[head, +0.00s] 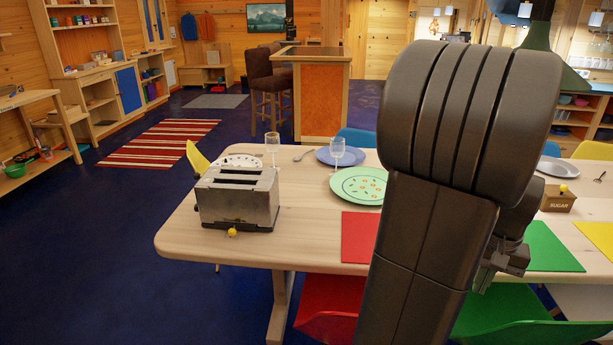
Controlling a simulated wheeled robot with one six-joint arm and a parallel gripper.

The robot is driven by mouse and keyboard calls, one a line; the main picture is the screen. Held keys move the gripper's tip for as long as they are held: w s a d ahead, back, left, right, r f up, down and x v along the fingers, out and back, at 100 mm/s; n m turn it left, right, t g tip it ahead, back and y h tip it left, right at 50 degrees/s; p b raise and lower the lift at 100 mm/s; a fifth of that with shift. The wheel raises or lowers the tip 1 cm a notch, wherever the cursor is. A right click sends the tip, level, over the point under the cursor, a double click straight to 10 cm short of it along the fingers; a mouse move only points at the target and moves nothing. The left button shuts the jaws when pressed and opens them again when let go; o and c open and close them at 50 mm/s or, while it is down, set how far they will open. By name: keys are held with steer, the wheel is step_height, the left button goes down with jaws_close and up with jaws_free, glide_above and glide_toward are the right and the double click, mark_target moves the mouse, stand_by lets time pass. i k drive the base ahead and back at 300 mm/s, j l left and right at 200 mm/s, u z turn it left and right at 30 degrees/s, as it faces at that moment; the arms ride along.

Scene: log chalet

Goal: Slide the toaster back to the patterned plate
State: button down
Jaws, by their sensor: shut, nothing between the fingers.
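The toaster (238,199) is a silver and dark metal box with two slots on top and a yellow knob low on its near side. It stands upright near the left end of the wooden table (190,236). A green plate (345,184) with an orange and dark pattern lies to its right, apart from it. A white plate with dark marks (240,160) lies just behind the toaster, partly hidden by it; I cannot tell whether they touch. My gripper (484,284) is shut and empty, right of my arm, far from the toaster, near a green placemat (550,246).
A sugar box (558,198) is at the right. Bare wood lies between toaster and red placemat. My arm hides the table's middle.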

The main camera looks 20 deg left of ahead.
mark_target(230, 194)
steer(key=i+j+u, duration=0.2)
steer(key=j, duration=0.45)
steer(key=i+j+u, duration=0.2)
steer(key=i+j, duration=0.2)
steer(key=j, duration=0.2)
steer(key=i+j+u, duration=0.15)
steer(key=i+j, duration=0.2)
steer(key=j, duration=0.2)
steer(key=i+j+u, duration=0.2)
steer(key=i+j, duration=0.15)
steer(key=j, duration=0.15)
